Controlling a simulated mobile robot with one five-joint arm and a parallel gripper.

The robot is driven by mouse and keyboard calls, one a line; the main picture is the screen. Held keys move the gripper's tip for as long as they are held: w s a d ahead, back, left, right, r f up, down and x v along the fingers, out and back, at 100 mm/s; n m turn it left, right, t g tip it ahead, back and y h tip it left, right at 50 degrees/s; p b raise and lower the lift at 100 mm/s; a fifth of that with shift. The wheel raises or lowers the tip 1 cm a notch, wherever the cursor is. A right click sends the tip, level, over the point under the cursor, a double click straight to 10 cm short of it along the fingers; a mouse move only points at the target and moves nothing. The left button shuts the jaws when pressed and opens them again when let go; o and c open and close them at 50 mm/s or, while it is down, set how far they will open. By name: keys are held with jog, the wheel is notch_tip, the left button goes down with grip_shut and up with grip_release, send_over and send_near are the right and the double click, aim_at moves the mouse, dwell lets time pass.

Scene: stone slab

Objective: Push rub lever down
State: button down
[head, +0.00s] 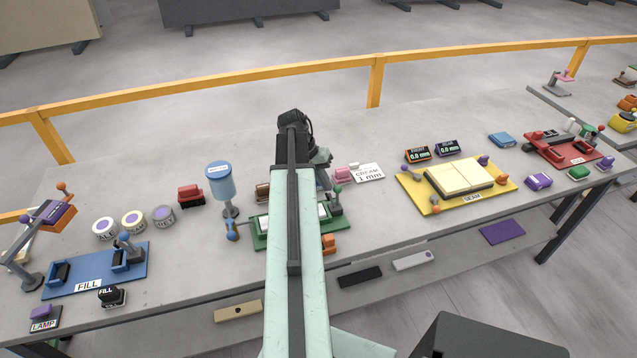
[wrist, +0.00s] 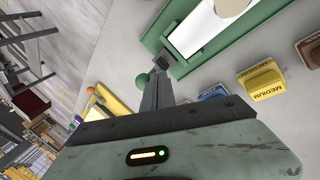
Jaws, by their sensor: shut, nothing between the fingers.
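The green station (head: 262,243) stands mid-bench, partly hidden behind my arm, with a pale slab on it. No rub label is readable. A lever with a green knob (head: 337,189) rises at its right end. A green knob (wrist: 142,80) also shows in the wrist view, just left of my fingers. My gripper (wrist: 161,75) is shut and empty, its tips near a dark block at the corner of the green frame (wrist: 190,62). I cannot tell whether the fingers touch the lever. In the head view the fingers are mostly hidden behind my arm.
A blue FILL station (head: 90,282) stands left and a yellow SEAM station (head: 412,190) right. Yellow (wrist: 262,82) and blue MEDIUM blocks lie by the green frame in the wrist view.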

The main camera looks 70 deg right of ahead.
dwell(0.3)
jog(key=shift+s+d+r+p, duration=0.15)
jog(key=shift+s+d+p, duration=0.1)
jog(key=shift+p, duration=0.15)
jog(key=shift+s+t+y, duration=0.1)
jog(key=shift+t+y, duration=0.2)
jog(key=shift+t, duration=0.1)
jog(key=s+d+f+t+y+b, duration=0.1)
jog(key=s+d+f+b, duration=0.1)
jog(key=s+d, duration=0.4)
jog(key=shift+s+d+f+t+b, duration=0.35)
jog(key=shift+s+f, duration=0.35)
jog(key=shift+s, duration=0.55)
jog(key=shift+s+a+f, duration=0.15)
jog(key=shift+s, duration=0.1)
